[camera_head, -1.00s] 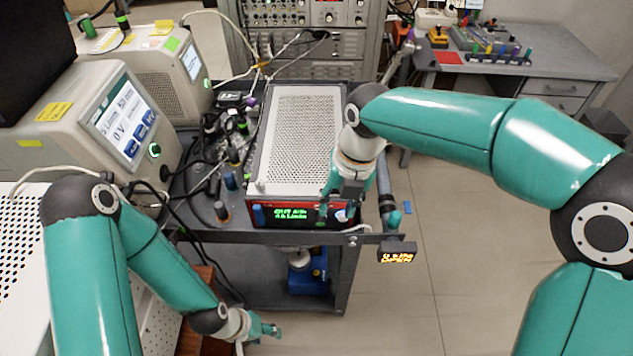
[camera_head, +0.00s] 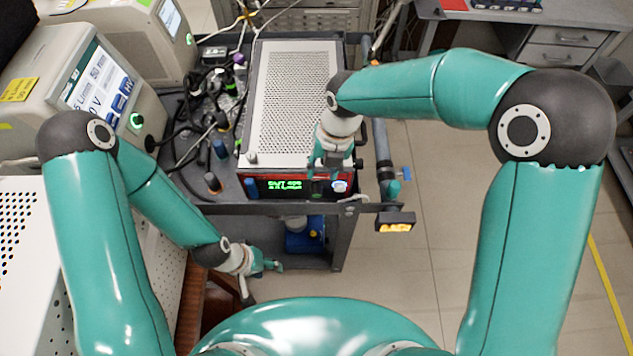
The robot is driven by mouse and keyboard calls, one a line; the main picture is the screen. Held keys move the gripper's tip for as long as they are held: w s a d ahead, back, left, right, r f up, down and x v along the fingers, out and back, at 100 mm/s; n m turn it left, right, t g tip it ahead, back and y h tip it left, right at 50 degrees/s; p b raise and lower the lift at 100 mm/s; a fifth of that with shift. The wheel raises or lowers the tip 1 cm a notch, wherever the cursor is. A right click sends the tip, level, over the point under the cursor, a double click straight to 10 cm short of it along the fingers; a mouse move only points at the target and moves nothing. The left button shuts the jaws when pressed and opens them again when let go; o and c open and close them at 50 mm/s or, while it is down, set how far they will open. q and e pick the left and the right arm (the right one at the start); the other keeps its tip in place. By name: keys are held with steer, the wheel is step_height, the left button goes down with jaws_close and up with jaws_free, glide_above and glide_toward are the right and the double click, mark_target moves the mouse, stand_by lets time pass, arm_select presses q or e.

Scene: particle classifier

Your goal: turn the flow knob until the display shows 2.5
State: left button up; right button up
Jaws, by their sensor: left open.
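The instrument on the cart has a perforated grey top and a red-framed front panel (camera_head: 265,187). Its green display (camera_head: 285,185) is lit, but its digits are too small to read surely. A round pale knob (camera_head: 340,186) with a bluish rim sits at the panel's right end; I take it as the flow knob. My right gripper (camera_head: 329,174) points down at the panel's right end, just above and beside the knob. I cannot tell whether it touches it, and its fingers are too small to judge. My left gripper (camera_head: 270,266) is open and empty, low in front of the cart.
Cables and small bottles crowd the cart left of the instrument. A device with a touchscreen (camera_head: 100,85) stands at the left. The floor right of the cart is clear.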

mark_target(317, 187)
steer(key=f, duration=0.5)
steer(key=a+f+p, duration=0.1)
steer(key=f, duration=0.1)
steer(key=shift+a+f, duration=0.1)
steer(key=shift+f, duration=0.3)
jaws_close()
